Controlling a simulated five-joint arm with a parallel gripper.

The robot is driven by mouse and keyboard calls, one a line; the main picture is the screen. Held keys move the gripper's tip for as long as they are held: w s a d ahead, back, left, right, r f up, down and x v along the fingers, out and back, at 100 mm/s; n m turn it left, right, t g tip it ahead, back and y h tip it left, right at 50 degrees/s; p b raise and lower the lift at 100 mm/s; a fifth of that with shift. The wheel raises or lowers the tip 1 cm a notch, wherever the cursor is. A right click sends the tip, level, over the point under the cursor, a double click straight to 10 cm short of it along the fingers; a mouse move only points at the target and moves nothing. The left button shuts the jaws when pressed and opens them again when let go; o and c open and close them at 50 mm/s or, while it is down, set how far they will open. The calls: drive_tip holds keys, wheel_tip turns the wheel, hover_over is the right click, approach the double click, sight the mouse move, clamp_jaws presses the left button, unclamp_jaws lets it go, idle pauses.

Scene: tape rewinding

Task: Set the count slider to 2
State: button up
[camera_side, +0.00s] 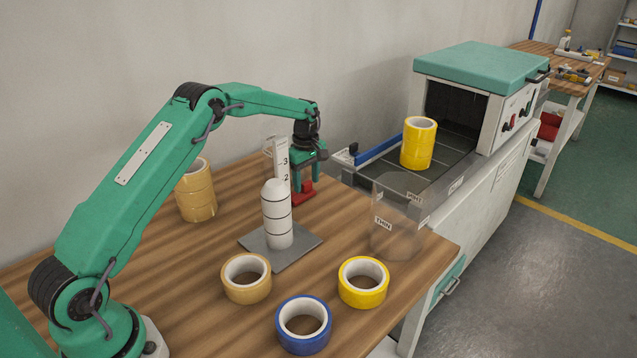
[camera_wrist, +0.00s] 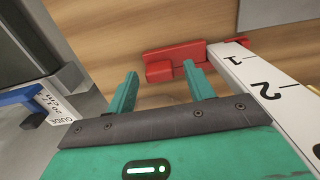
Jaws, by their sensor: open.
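The count slider (camera_side: 303,193) is a red piece with a small block on it, low beside the white upright scale (camera_side: 282,160). In the wrist view the slider (camera_wrist: 180,58) lies by the scale's (camera_wrist: 275,92) end, close to the mark 1; the mark 2 is farther along. My gripper (camera_side: 306,182) hangs fingers down just above the slider in the side view. In the wrist view my gripper (camera_wrist: 161,72) is open, the red block showing between its fingertips. The right fingertip overlaps the red bar; I cannot tell whether it touches.
A white banded post (camera_side: 277,214) on a grey plate (camera_side: 258,244) stands close before the scale. A clear cylinder (camera_side: 398,225) is to the right. Tan, blue and yellow tape rolls (camera_side: 303,327) lie in front; a tan stack (camera_side: 195,190) stands left. A machine (camera_side: 480,68) is behind right.

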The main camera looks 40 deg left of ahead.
clamp_jaws()
wheel_tip(320, 180, up, 10)
drive_tip(key=shift+f, duration=0.2)
idle(0.4)
unclamp_jaws()
wheel_tip(320, 180, up, 8)
idle(0.8)
